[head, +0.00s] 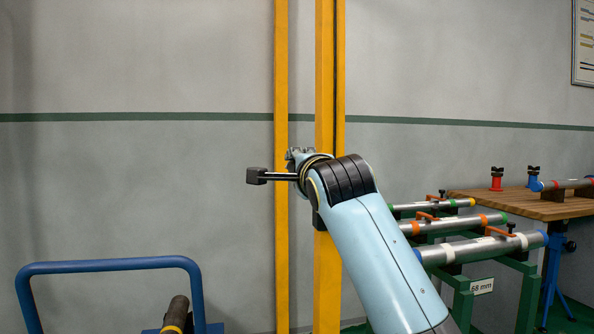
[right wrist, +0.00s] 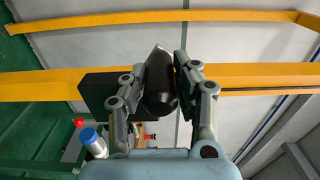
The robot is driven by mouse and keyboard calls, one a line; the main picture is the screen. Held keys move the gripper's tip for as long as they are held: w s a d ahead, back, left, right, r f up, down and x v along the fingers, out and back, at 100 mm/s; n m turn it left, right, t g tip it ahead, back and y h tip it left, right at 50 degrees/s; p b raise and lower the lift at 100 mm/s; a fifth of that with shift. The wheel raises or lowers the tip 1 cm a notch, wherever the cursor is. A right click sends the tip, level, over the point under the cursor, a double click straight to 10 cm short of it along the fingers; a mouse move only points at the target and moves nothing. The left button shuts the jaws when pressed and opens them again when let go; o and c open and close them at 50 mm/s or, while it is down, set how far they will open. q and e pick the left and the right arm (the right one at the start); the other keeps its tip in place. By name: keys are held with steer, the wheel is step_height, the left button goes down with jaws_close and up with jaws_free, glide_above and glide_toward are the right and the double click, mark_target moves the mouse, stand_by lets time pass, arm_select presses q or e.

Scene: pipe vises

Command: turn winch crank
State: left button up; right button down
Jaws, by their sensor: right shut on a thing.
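My light-blue right arm rises from the lower right in the head view, and its gripper (head: 301,155) is in front of the left yellow post. The wrist hides most of the fingers there. In the right wrist view the two grey fingers of the right gripper (right wrist: 164,75) are shut on a dark rounded grip (right wrist: 160,97), which seems to be the crank's handle. A black box (right wrist: 97,90) shows beyond the fingers, against a yellow post; it may be the winch body. My left gripper is in neither view.
Yellow posts (head: 281,60) stand before the grey wall. On the right, several capped pipes (head: 455,226) lie on a green rack (head: 462,300) beside a wooden bench (head: 515,205). A blue tubular frame (head: 110,264) and a dark cylinder with a yellow band (head: 177,312) are at lower left.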

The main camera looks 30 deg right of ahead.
steer(key=shift+r, duration=0.1)
steer(key=c, duration=1)
jaws_free()
steer(key=shift+s, duration=0.15)
steer(key=v, duration=0.7)
steer(key=shift+s, duration=0.15)
